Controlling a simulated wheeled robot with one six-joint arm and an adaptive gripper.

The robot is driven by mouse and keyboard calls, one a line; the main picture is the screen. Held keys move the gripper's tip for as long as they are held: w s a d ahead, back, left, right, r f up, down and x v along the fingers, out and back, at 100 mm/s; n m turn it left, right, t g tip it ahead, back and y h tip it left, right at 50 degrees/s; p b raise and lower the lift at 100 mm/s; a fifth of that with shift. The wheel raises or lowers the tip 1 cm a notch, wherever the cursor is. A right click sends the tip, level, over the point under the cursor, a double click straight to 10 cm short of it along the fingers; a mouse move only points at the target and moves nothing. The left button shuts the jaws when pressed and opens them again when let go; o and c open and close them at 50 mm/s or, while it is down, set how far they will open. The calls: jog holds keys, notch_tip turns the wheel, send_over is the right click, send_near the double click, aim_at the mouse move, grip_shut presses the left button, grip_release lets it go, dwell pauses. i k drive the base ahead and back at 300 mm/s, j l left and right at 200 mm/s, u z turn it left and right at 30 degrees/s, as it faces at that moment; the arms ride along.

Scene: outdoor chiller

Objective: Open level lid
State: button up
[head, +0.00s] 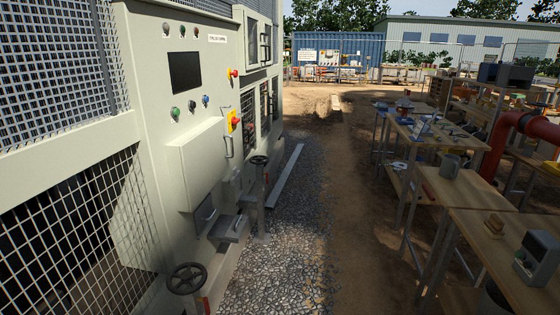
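The beige chiller cabinet (150,60) fills the left side of the head view. A closed, box-like cover (205,165) juts from its front, with a pale upright handle (229,147) at its right side. Below it is a small grey box (205,214) with a dark sloped face, and a grey bracket or flap (229,228) beside it. I cannot tell which of these is the level lid. My gripper and arm are not in view.
Black handwheels stand low at the chiller's front (187,278) and farther back (259,160). Red-and-yellow switches (234,121) sit on the panel. Cluttered wooden tables (480,235) line the right. Gravel (275,265) and a dirt path (340,190) between are mostly clear.

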aim_at(233, 231)
jog(key=i, duration=0.9)
jog(key=i+l+u, duration=0.1)
jog(key=i, duration=0.8)
jog(key=i+l+u, duration=0.15)
jog(key=i+u, duration=0.25)
jog(key=i+l+u, duration=0.3)
jog(key=i+u, duration=0.15)
jog(key=i+l+u, duration=0.65)
jog(key=l+u, duration=0.15)
jog(key=i+l+u, duration=0.15)
jog(key=l, duration=0.25)
jog(key=i+l+u, duration=0.15)
jog(key=l, duration=0.2)
